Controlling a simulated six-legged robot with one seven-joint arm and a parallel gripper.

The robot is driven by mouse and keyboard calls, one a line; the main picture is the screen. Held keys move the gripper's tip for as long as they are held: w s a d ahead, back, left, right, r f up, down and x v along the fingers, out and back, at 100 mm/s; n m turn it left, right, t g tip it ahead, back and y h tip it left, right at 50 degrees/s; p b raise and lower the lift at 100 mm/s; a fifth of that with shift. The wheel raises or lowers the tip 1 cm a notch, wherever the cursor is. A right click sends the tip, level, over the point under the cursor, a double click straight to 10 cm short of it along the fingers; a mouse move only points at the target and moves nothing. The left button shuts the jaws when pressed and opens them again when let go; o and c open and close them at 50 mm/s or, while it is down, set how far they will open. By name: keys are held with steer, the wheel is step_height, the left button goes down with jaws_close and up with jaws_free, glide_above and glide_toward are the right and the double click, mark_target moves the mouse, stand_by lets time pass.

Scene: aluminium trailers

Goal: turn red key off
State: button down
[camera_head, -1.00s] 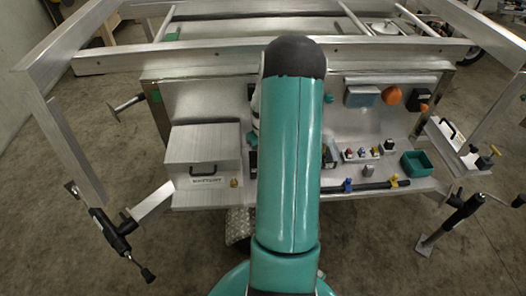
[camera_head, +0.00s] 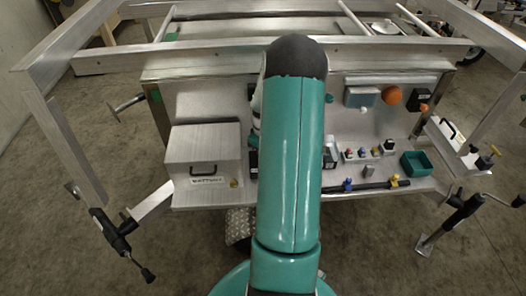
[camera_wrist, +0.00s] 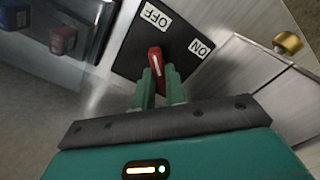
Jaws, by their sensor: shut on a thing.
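The red key (camera_wrist: 154,57) with a white line on it shows in the wrist view, on a black switch plate (camera_wrist: 128,50). The plate has a white OFF label (camera_wrist: 155,16) above the key and a white ON label (camera_wrist: 201,49) to its right. The key's white line points roughly up, nearer the OFF label. My gripper (camera_wrist: 160,74) is shut on the key, with one green finger on each side of its lower part. In the head view my arm hides the gripper and the key.
In the wrist view, a brass knob (camera_wrist: 287,42) is at the right and red and blue parts (camera_wrist: 62,38) are at the upper left. In the head view, a battery box (camera_head: 202,150) is left of my arm; small switches (camera_head: 365,152) and a green bin (camera_head: 416,163) are right.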

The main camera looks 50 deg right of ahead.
steer(key=c, duration=1.4)
jaws_free()
steer(key=shift+c, duration=0.2)
step_height(320, 180, up, 14)
steer(key=shift+f, duration=0.15)
